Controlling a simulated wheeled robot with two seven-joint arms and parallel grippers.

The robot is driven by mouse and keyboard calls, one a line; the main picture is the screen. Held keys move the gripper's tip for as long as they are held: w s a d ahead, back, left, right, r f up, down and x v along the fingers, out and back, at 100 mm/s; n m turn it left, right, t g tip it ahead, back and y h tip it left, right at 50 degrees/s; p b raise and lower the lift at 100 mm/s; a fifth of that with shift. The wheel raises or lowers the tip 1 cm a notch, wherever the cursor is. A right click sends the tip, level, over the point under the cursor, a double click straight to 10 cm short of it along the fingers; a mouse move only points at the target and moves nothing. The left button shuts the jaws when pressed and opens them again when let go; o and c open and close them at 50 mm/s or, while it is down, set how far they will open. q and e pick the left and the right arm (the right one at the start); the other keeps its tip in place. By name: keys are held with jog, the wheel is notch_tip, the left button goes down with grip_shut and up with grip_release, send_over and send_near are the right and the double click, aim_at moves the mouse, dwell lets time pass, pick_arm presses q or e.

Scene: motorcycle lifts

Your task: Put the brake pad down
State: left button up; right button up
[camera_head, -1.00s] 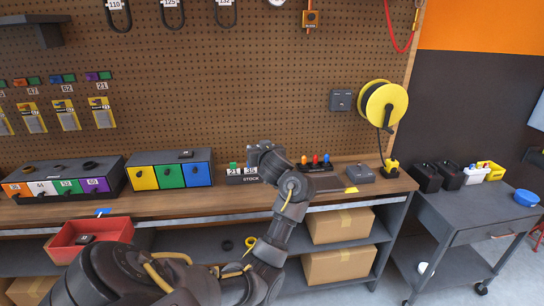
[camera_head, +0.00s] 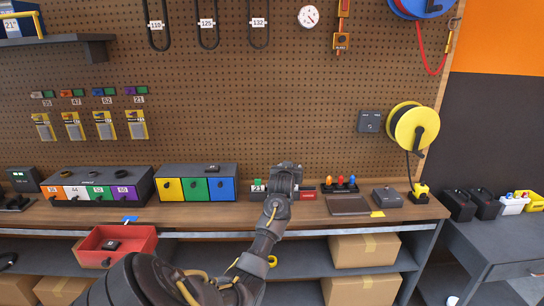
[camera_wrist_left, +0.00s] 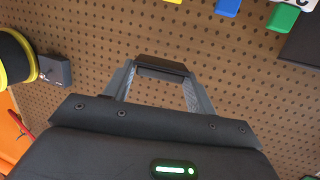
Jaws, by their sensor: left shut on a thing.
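My left gripper (camera_head: 286,168) is raised in front of the pegboard, over the back of the workbench (camera_head: 240,213). In the left wrist view its fingers (camera_wrist_left: 160,80) are shut on a small dark block, the brake pad (camera_wrist_left: 162,66). In the head view the pad cannot be told apart from the dark gripper. A stock row with a green tag (camera_head: 257,185) stands behind the gripper and is partly hidden by it. My right gripper is not in view.
A blue-yellow-green drawer box (camera_head: 197,184) stands left of the gripper. Coloured pegs (camera_head: 339,184), a dark flat plate (camera_head: 348,206) and a grey box (camera_head: 387,197) lie right. A red bin (camera_head: 90,258) is below the bench at left. The front bench strip is mostly clear.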

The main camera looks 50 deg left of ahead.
pick_arm(q)
jog(key=s+d+f+m+t+h, duration=0.1)
jog(key=d+f+m+h, duration=0.15)
jog(key=d, duration=0.85)
jog(key=s+d+f+m+t+h, duration=0.1)
jog(key=d+f+m+t+h, duration=0.15)
jog(key=d, duration=0.75)
jog(key=s+d+f+m+h, duration=0.1)
jog(key=d+f+m+h, duration=0.15)
jog(key=d, duration=0.85)
jog(key=s+d+f+h+b, duration=0.2)
jog(key=s+d+f+b, duration=0.1)
jog(key=s+d+b, duration=0.7)
jog(key=s+d+m, duration=0.1)
jog(key=s+d, duration=0.1)
jog(key=d, duration=0.1)
jog(key=shift+s+d+f+h, duration=0.15)
jog(key=shift+s+f+h, duration=0.15)
jog(key=shift+f+h, duration=0.05)
